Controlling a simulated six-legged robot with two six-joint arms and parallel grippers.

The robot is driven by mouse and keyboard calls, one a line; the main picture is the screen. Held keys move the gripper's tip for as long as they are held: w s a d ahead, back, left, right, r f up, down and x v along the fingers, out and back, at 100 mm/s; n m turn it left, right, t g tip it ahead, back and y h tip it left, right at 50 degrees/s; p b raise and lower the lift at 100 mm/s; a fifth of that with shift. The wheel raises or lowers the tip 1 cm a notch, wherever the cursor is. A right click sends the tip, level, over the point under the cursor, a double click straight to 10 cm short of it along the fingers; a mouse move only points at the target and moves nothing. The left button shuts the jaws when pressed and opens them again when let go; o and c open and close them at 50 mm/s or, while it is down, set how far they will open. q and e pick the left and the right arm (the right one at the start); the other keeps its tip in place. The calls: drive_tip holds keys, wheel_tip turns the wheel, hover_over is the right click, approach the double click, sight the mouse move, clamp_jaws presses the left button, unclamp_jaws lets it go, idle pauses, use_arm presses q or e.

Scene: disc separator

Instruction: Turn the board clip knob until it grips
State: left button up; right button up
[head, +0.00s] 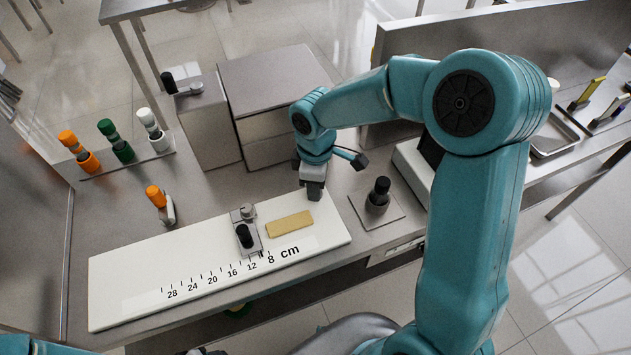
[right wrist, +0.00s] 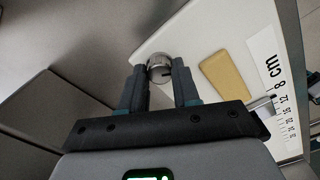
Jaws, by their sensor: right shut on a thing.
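The white board (head: 130,270) with a cm scale lies along the front of the bench. It also shows in the right wrist view (right wrist: 200,32). My right gripper (head: 314,190) is at the board's far right edge, pointing down. In the right wrist view its fingers (right wrist: 160,80) are shut on a round metal knob (right wrist: 159,66) with a dark mark, at the board's edge. The head view hides this knob behind the gripper. A metal slider with a black knob (head: 244,236) and a tan block (head: 290,224) are on the board; the block also shows in the right wrist view (right wrist: 225,77). My left gripper is out of view.
Orange, green and white handled tools (head: 123,152) stand in a rack at the left. Grey boxes (head: 270,90) stand at the back. A black knob on a plate (head: 378,194) is right of the gripper.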

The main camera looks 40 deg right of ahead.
drive_tip(key=n+p, duration=0.1)
drive_tip(key=n, duration=0.5)
drive_tip(key=shift+w+r, duration=0.1)
drive_tip(key=shift+r, duration=0.05)
idle(0.4)
drive_tip(key=o, duration=1.1)
drive_tip(key=shift+c, duration=0.2)
wheel_tip(320, 180, up, 16)
drive_tip(key=shift+r, duration=0.15)
